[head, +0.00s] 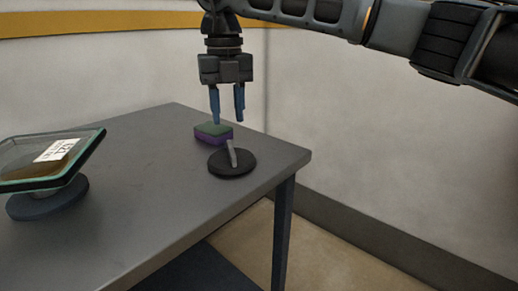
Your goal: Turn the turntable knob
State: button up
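The turntable knob looks to be the black round disc (226,164) with a short upright grey handle (231,152) on it, on the grey table near its right corner. My gripper (227,118) points straight down above the disc, its two blue fingers apart with nothing between them. The fingertips are higher in the picture than the handle and appear clear of it. How far they are from it in depth I cannot tell.
A green and purple sponge-like block (213,133) lies just behind the disc. A tilted glass-topped device with a white label (50,160) stands on a dark round base at the left. The table (140,170) is bare between them. A wall is behind.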

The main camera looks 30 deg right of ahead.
aim_at(231, 147)
jog(key=shift+s+f+m, duration=0.1)
jog(key=shift+f+m, duration=0.05)
jog(key=shift+m, duration=0.25)
notch_tip(231, 147, down, 7)
jog(key=shift+d+f+b, duration=0.1)
jog(key=shift+f+b, duration=0.1)
jog(key=shift+b, duration=0.1)
grip_shut()
dwell(0.3)
